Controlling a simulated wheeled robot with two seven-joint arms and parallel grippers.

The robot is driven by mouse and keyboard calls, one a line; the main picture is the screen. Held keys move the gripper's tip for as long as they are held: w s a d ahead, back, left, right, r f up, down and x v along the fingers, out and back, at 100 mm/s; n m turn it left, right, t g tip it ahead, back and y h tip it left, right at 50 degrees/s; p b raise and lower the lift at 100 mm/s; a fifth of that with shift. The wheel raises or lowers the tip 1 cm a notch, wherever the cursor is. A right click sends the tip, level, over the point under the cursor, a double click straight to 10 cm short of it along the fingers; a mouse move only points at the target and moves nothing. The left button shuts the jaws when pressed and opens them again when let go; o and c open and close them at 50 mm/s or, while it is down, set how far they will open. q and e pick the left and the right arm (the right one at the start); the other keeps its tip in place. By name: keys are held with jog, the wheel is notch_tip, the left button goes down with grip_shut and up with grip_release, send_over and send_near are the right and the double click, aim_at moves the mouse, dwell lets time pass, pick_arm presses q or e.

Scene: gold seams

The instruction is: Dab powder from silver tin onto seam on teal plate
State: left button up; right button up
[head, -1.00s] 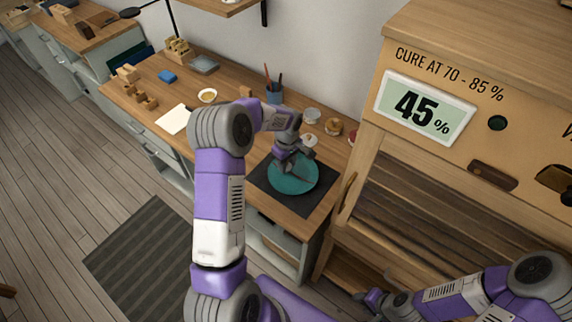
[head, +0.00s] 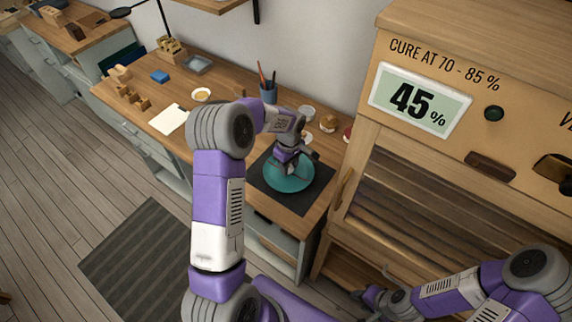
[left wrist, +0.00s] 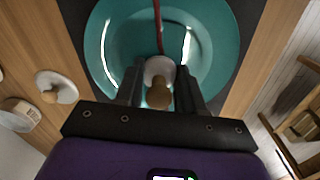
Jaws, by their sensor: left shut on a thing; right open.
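The teal plate (head: 290,185) lies on a dark mat on the bench. In the left wrist view the plate (left wrist: 105,35) shows a dark red seam (left wrist: 158,25) running to its middle. My left gripper (head: 287,168) is over the plate. It is shut on a dabber (left wrist: 158,92) with a wooden knob and a pale head; the head covers the seam's near end, and I cannot tell whether it touches. A pale round container (head: 307,112) behind the plate may be the silver tin. My right gripper (head: 372,288) is open and empty at lower right, away from the bench.
A brown-topped jar (head: 329,123) and a red one (head: 348,133) stand behind the mat (head: 312,194). A brush cup (head: 268,93) is further left. A white disc with a wooden knob (left wrist: 57,87) lies beside the plate. The slatted cabinet (head: 420,215) is close on the right.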

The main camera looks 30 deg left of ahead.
aim_at(299, 177)
pick_arm(q)
jog(key=shift+s+d, duration=0.2)
jog(key=shift+d, duration=0.3)
jog(key=shift+s+d, duration=0.2)
jog(key=shift+d, duration=0.25)
jog(key=shift+w+d+b, duration=0.3)
jog(key=shift+w+d, duration=0.15)
jog(key=shift+w, duration=0.05)
jog(key=shift+s+d, duration=0.5)
jog(key=shift+d, duration=0.2)
jog(key=shift+w, duration=0.4)
jog(key=shift+s+b, duration=0.1)
jog(key=shift+b, duration=0.2)
jog(key=shift+a, duration=0.25)
jog(key=shift+s, duration=0.15)
jog(key=shift+r, duration=0.1)
